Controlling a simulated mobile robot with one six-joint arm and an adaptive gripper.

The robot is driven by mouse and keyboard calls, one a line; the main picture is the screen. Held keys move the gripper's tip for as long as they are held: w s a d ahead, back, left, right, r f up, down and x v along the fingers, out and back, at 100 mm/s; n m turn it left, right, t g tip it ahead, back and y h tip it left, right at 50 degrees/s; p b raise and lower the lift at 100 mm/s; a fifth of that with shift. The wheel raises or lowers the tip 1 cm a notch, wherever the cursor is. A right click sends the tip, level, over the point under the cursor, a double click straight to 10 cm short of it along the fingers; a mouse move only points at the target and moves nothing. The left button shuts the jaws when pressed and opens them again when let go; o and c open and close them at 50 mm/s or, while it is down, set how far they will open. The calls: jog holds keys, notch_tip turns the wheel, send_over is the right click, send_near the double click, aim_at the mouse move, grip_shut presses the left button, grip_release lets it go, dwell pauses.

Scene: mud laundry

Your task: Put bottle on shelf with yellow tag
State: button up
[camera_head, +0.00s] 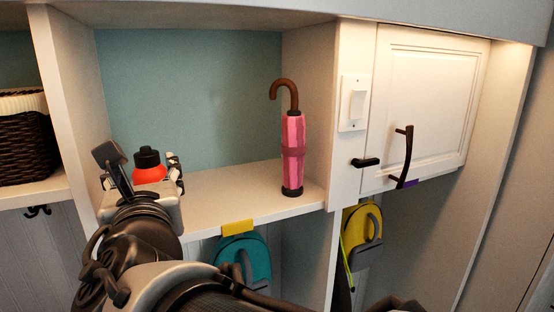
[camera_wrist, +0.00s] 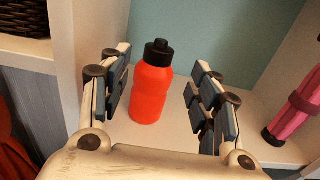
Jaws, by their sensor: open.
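An orange-red bottle (camera_wrist: 150,94) with a black cap stands upright on the shelf in the wrist view. In the head view the bottle (camera_head: 149,174) shows only its top, the rest hidden behind my arm. My gripper (camera_wrist: 158,98) is open, with one finger on each side of the bottle and visible gaps between. The shelf (camera_head: 230,188) has a yellow tag (camera_head: 237,227) on its front edge. The bottle stands at the left part of this shelf.
A pink umbrella (camera_head: 293,150) with a brown hooked handle stands on the shelf's right part. A wicker basket (camera_head: 22,136) is in the left compartment. A white cabinet door (camera_head: 430,105) with a dark handle is at right. Teal (camera_head: 243,257) and yellow (camera_head: 363,232) items hang below.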

jog(key=w+d+f+m+h, duration=0.2)
jog(key=d+f+m+h, duration=0.15)
jog(key=d+m, duration=0.55)
jog(key=w+d+f+m+h, duration=0.15)
jog(key=d+m+h, duration=0.35)
jog(key=d, duration=0.8)
jog(key=s+d+f+m+g+h, duration=0.2)
jog(key=d+f+m, duration=0.2)
jog(key=d+m, duration=0.15)
jog(key=s+d+f+m+g+h, duration=0.2)
jog(key=d+f+m, duration=0.15)
jog(key=d, duration=0.35)
jog(key=s+d+f+m+g, duration=0.4)
jog(key=s+d+f+m, duration=0.2)
jog(key=s+f+m, duration=0.15)
jog(key=s+a+f+m+g+y, duration=0.2)
jog(key=s+f+m, duration=0.4)
jog(key=s+m, duration=0.4)
jog(key=shift+s+m+g+y, duration=0.15)
jog(key=shift+m+g+y, duration=0.5)
jog(key=shift+y, duration=0.2)
jog(key=shift+a, duration=0.1)
